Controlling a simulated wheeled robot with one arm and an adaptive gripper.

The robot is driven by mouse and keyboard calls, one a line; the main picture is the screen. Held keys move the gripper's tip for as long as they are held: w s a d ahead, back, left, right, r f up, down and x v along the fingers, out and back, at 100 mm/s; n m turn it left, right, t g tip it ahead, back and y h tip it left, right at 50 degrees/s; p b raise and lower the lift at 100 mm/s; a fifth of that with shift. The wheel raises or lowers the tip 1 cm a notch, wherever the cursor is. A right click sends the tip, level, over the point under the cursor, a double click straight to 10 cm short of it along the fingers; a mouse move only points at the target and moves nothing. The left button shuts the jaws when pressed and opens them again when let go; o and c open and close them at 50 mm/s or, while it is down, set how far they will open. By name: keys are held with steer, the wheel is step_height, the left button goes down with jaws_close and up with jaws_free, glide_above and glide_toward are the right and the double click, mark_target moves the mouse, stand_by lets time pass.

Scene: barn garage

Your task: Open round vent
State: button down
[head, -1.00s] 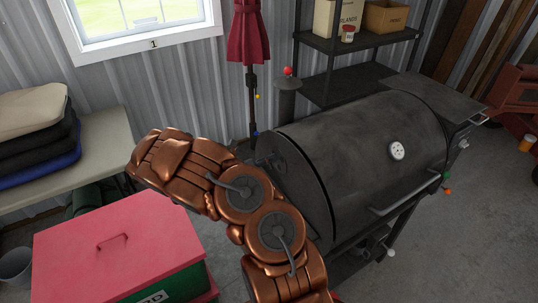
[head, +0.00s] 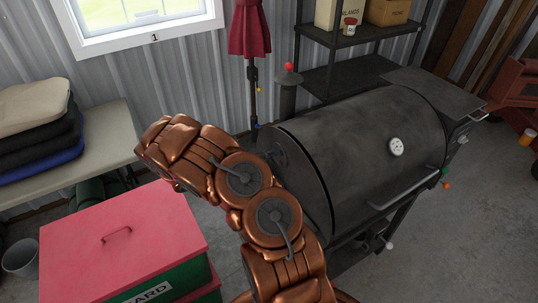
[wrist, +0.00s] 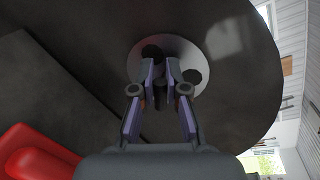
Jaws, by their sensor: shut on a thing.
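The round vent (wrist: 203,56) is a lighter grey disc on the dark round end of the barrel grill (wrist: 235,45). Dark holes show in it at its upper left and right. My gripper (wrist: 160,76) is in front of the disc, its fingers closed around a small dark knob (wrist: 160,97) at the vent's middle. My gripper's fingers are hidden behind the arm there.
A red-lidded green box (head: 160,225) stands at lower left, near a bench (head: 105,125) with cushions. A black shelf (head: 350,42) stands behind the grill. A closed red umbrella (head: 249,28) is by the wall.

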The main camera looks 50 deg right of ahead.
steer(key=c, duration=1.2)
jaws_free()
steer(key=shift+s+a+f, duration=0.1)
steer(key=shift+s+f, duration=0.1)
steer(key=shift+f, duration=0.15)
steer(key=shift+c, duration=0.2)
steer(key=shift+o, duration=0.3)
steer(key=shift+r, duration=0.2)
steer(key=shift+w, duration=0.1)
steer(key=v, duration=1.2)
steer(key=shift+o, duration=0.3)
